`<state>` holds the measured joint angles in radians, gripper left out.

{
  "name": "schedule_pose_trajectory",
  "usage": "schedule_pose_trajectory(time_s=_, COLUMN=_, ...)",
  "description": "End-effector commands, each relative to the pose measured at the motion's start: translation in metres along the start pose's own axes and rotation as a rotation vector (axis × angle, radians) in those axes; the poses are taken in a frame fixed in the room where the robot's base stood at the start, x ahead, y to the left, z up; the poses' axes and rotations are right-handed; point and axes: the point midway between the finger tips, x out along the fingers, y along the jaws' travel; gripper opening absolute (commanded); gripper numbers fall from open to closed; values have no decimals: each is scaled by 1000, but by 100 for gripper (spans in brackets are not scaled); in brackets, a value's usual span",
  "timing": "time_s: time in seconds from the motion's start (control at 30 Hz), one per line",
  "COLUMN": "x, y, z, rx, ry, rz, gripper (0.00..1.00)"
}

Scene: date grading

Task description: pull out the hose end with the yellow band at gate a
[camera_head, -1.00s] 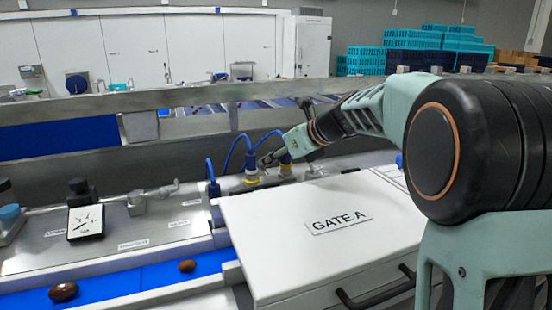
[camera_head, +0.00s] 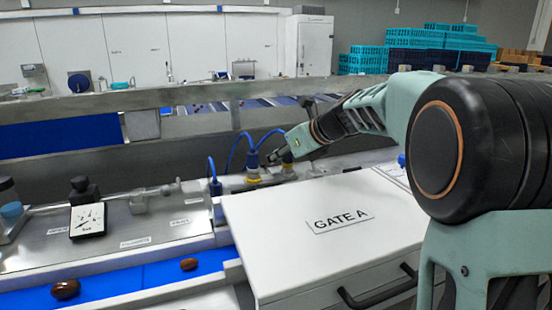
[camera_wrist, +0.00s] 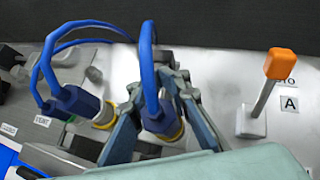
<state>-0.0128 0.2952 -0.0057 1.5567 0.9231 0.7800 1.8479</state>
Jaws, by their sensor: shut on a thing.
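A blue hose end with a yellow band (camera_wrist: 172,132) stands between the fingers of my gripper (camera_wrist: 162,130) in the wrist view. My gripper is shut on it, and the fingers hide part of its sides. In the head view my gripper (camera_head: 280,156) is at this hose end (camera_head: 287,160), behind the panel marked GATE A (camera_head: 340,220). I cannot tell whether the hose end is seated or lifted. A second blue hose end (camera_wrist: 75,103) with a pale yellowish collar is to the left, apart from the fingers; it also shows in the head view (camera_head: 252,163).
A lever with an orange knob (camera_wrist: 281,64) stands to the right of my gripper, by a label A (camera_wrist: 289,103). Blue hoses (camera_wrist: 149,65) loop above the hose ends. A gauge (camera_head: 88,220) and a blue belt with dates (camera_head: 130,278) are at left. A metal rail (camera_head: 190,97) runs behind.

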Motion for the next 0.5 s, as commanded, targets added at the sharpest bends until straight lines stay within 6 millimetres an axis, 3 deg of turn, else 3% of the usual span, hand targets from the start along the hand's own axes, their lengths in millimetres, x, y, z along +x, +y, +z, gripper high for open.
schedule_pose_trajectory(time_s=0.5, x=-1, y=0, z=2, rx=0, ry=0, rz=0, gripper=0)
